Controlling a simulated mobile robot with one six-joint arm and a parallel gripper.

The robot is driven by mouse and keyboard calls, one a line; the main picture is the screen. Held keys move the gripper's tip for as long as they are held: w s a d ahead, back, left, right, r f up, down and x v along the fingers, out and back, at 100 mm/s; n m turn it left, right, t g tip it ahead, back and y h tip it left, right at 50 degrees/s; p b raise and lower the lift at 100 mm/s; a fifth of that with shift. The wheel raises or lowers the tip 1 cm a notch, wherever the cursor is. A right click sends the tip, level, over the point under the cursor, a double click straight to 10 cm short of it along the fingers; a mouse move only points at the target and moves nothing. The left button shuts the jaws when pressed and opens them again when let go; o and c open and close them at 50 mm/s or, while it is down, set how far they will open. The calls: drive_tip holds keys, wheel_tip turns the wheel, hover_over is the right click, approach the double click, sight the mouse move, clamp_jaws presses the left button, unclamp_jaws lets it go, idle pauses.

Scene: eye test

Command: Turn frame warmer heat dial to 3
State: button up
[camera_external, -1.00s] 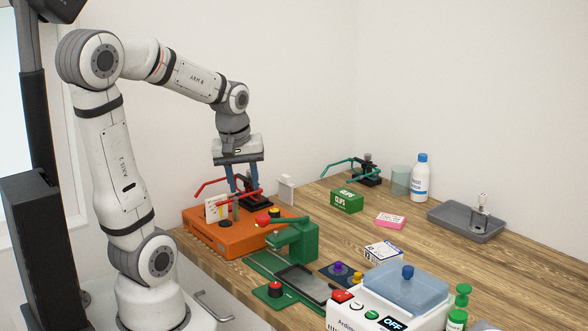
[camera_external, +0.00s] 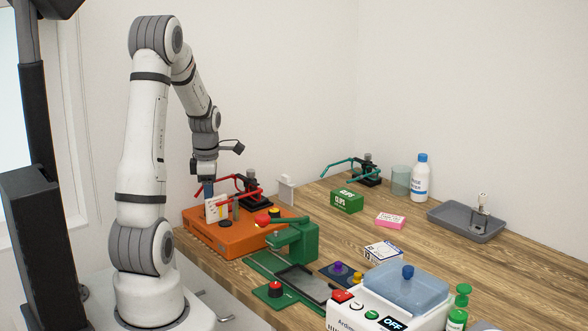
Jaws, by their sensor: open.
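An orange box-shaped unit (camera_external: 232,239), which looks like the frame warmer, sits at the near left end of the wooden bench. A low dark round knob (camera_external: 225,223) is on its top, perhaps the heat dial; its markings are too small to read. A white card with coloured marks (camera_external: 216,208) stands upright on the unit. My gripper (camera_external: 208,190) points down over the unit's left part, by the upper edge of the card. One finger shows and the other is mostly hidden. It appears empty and apart from the knob.
A red-armed clamp stand (camera_external: 251,187) stands behind the unit. A green press (camera_external: 297,243) is close on the right. A white machine reading OFF (camera_external: 385,312) is at the front. A green clips box (camera_external: 347,201) and grey tray (camera_external: 450,226) lie farther back.

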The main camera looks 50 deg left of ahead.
sight(210, 211)
drive_tip(key=shift+f, duration=1.65)
drive_tip(key=shift+c, duration=0.2)
drive_tip(key=c, duration=0.9)
